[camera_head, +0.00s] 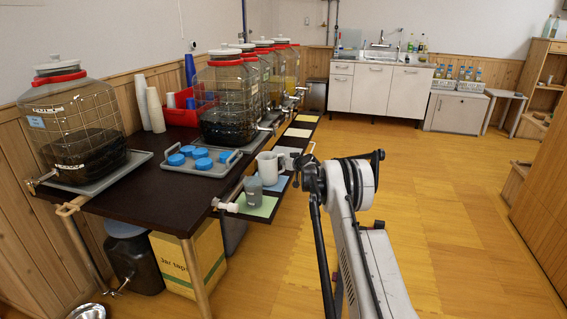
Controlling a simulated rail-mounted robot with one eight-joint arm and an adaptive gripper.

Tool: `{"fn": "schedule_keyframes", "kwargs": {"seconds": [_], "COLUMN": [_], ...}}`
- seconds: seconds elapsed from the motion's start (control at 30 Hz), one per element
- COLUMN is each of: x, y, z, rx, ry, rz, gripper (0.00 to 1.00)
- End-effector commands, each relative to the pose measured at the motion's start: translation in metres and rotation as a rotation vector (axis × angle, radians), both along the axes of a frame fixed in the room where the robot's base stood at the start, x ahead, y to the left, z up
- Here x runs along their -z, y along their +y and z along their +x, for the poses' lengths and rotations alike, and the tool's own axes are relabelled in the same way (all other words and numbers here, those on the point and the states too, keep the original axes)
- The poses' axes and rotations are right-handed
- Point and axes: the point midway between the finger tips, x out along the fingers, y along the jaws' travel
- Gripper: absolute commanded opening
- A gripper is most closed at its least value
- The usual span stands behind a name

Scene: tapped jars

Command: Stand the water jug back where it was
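A white jug with a handle (268,168) stands upright on the low dark shelf along the table's right side, over a light blue mat (277,184). I take it to be the water jug. A smaller grey cup (253,191) stands nearer, by a green mat (259,207). My arm rises at the front right of these, and its dark joint is near the shelf's right side. I cannot make out my gripper or its fingers. Nothing is visibly held.
Large glass jars with taps (72,130) line the dark table (138,196). A grey tray (190,168) holds several blue lids. More mats (298,132) lie farther along the shelf. The wooden floor to the right is free.

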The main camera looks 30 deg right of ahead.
Motion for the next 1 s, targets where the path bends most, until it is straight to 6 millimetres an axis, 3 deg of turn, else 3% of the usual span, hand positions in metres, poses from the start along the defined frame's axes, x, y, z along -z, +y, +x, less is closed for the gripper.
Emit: {"fn": "schedule_keyframes", "kwargs": {"seconds": [0.73,0.93,1.0], "x": [0.005,0.0051,0.0051], "y": [0.0001,0.0001,0.0001], "z": [0.0001,0.0,0.0], "rx": [0.0,0.0,0.0], "ry": [0.0,0.0,0.0], "rz": [0.001,0.0,0.0], "gripper": [0.0,0.26,0.27]}}
